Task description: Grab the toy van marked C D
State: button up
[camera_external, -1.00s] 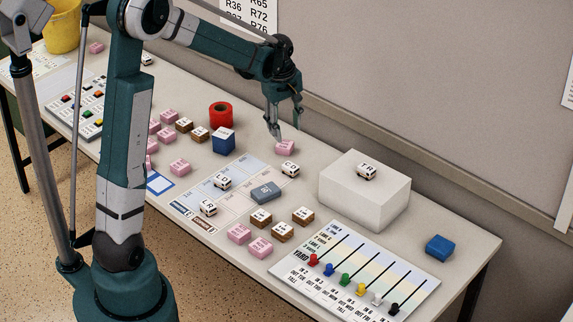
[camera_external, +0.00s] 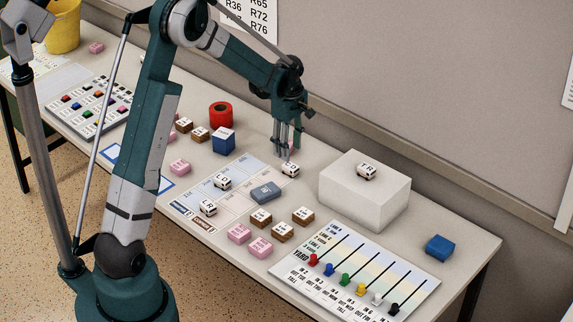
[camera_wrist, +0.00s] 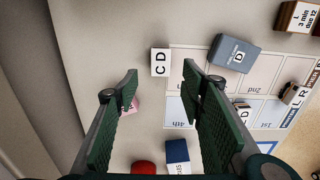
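The toy van marked C D (camera_wrist: 160,62) is a small white block with black letters. In the wrist view it lies just beyond and between the tips of my gripper (camera_wrist: 160,78). In the external view the van (camera_external: 290,169) stands at the upper corner of the printed card, with my gripper (camera_external: 287,155) above and slightly left of it. My gripper is open, with nothing between its fingers. Whether a fingertip touches the van cannot be told.
A grey block (camera_external: 265,192) and other white vans (camera_external: 222,181) stand on the card near the van. A pink block (camera_wrist: 130,106) is partly behind the left finger. A white box (camera_external: 365,195) bearing another van stands to the right. A red roll (camera_external: 221,114) is at left.

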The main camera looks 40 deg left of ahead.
aim_at(289, 165)
jog(key=shift+f, duration=1.25)
jog(key=shift+f+b, duration=0.6)
jog(key=shift+f, duration=2)
jog(key=c, duration=1)
